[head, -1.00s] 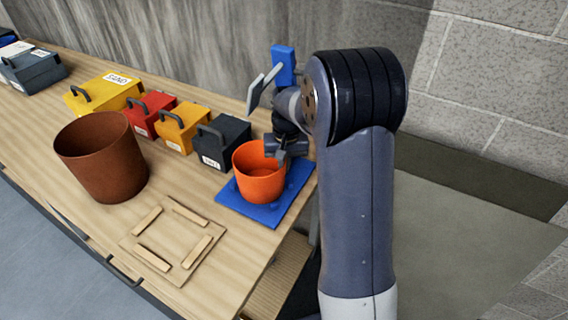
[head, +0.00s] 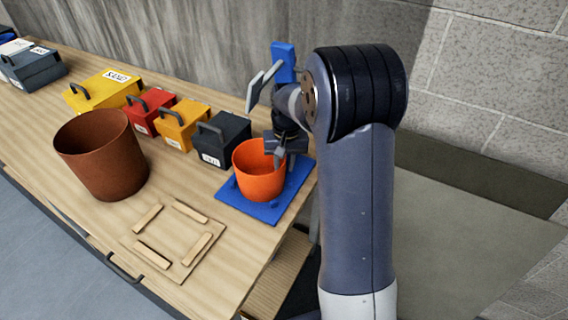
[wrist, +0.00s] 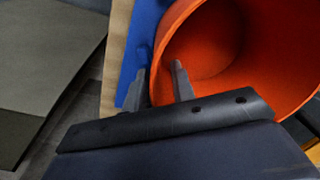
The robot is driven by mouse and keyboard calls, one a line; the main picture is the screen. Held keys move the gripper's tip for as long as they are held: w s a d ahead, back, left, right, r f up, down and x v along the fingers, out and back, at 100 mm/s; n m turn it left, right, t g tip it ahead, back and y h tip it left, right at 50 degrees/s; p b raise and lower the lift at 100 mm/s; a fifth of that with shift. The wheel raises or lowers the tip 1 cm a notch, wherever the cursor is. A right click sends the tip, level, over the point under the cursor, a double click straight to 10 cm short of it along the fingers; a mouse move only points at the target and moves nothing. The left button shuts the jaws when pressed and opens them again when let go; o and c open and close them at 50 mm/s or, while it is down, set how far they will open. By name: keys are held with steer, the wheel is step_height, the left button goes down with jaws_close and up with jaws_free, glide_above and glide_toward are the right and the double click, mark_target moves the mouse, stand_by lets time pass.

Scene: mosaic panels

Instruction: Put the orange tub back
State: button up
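The orange tub (head: 259,172) stands upright and open-topped on a blue square mat (head: 268,212) near the table's right end. My gripper (head: 281,160) is at the tub's right-rear rim, pointing down. In the wrist view, my gripper's two fingers (wrist: 163,80) straddle the orange tub's wall (wrist: 215,60): one finger is outside over the blue mat (wrist: 146,35), the other inside. The fingers stand apart, with a gap showing beside the wall. The tub looks empty where its inside shows.
A thin wooden board with raised strips (head: 134,240) lies empty at the table's front. A large brown pot (head: 102,160) stands left of it. Yellow (head: 105,92), red (head: 148,112), orange (head: 181,128) and dark (head: 222,140) handled boxes line the back. A grey wall is behind.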

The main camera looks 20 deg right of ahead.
step_height(320, 180, up, 7)
steer(key=shift+d+r+b, duration=0.2)
steer(key=shift+b, duration=0.2)
steer(key=shift+f, duration=0.15)
steer(key=f+p, duration=0.1)
steer(key=f, duration=0.6)
steer(key=shift+a+f, duration=0.15)
steer(key=shift+a, duration=0.05)
step_height(320, 180, up, 3)
steer(key=shift+f+b, duration=0.1)
steer(key=shift+b, duration=0.4)
steer(key=shift+s+a+r, duration=0.4)
steer(key=shift+a, duration=0.05)
